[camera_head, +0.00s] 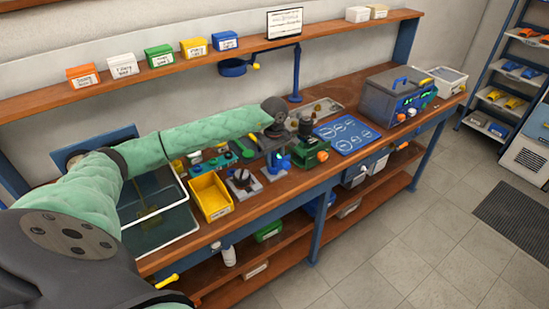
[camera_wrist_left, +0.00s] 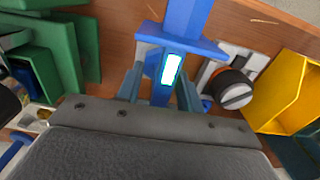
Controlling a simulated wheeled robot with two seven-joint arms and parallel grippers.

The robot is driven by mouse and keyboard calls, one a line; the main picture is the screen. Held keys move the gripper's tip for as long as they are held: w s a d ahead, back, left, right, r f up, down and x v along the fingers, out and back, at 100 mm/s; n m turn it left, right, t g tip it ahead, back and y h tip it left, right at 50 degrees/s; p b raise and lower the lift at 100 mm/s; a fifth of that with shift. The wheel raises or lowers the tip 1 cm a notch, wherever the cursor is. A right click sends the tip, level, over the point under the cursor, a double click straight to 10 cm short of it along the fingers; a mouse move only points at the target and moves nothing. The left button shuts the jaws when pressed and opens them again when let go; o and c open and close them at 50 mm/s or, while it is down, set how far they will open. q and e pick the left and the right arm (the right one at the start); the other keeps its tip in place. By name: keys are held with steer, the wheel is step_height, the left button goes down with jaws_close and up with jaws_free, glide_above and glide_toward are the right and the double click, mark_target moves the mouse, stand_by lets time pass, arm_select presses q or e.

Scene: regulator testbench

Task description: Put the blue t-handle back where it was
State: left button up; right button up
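My left gripper (camera_head: 277,152) points down over the workbench, near its front edge. In the left wrist view, a blue piece with a crossbar and a bright cyan patch (camera_wrist_left: 181,42) lies between the two grey-blue fingers (camera_wrist_left: 160,93). I take it to be the blue t-handle; it also shows as blue under the gripper in the head view (camera_head: 283,162). Whether the fingers press on it or stand around it is not clear. Its lower end is hidden by the gripper body. My right gripper is not in view.
A yellow bin (camera_head: 211,196) and a small fixture with a dark round knob (camera_head: 241,181) stand left of the gripper. A green device (camera_head: 313,150) stands close on the right, with a blue mat (camera_head: 347,134) beyond. A grey box unit (camera_head: 396,95) is farther right.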

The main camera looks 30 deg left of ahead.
mark_target(275, 152)
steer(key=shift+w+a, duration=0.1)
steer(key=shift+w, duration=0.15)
arm_select(q)
steer(key=shift+r, duration=0.1)
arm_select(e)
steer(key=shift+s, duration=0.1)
